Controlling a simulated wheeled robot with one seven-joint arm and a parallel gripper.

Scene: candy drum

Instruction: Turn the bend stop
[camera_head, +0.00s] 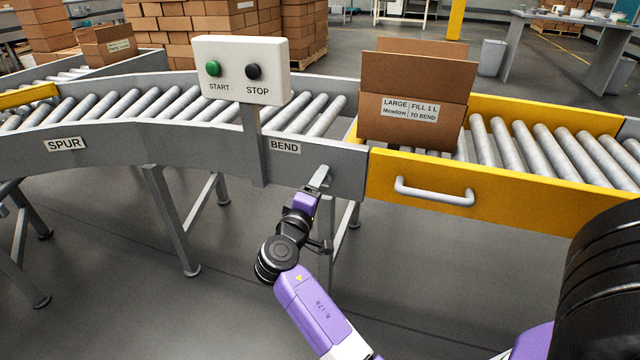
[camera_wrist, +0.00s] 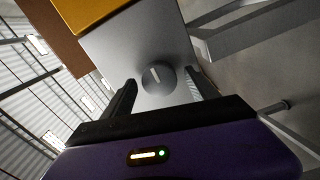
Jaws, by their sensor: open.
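A round grey knob (camera_wrist: 158,80) with a pale line mark sits on a grey panel (camera_wrist: 130,48) in the wrist view; I take it for the bend stop. My gripper (camera_wrist: 163,84) is open, with one dark finger to each side of the knob. I cannot tell whether the fingers touch it. In the head view my gripper (camera_head: 312,190) is at the grey conveyor side (camera_head: 345,172), just right of and below the BEND label (camera_head: 285,146). The knob is not clearly visible there.
A START/STOP box (camera_head: 243,70) stands on a post left of the gripper. A cardboard box (camera_head: 415,100) labelled LARGE sits on the rollers by the yellow section (camera_head: 520,205) with its handle (camera_head: 435,192). A conveyor leg (camera_head: 172,220) stands at the left.

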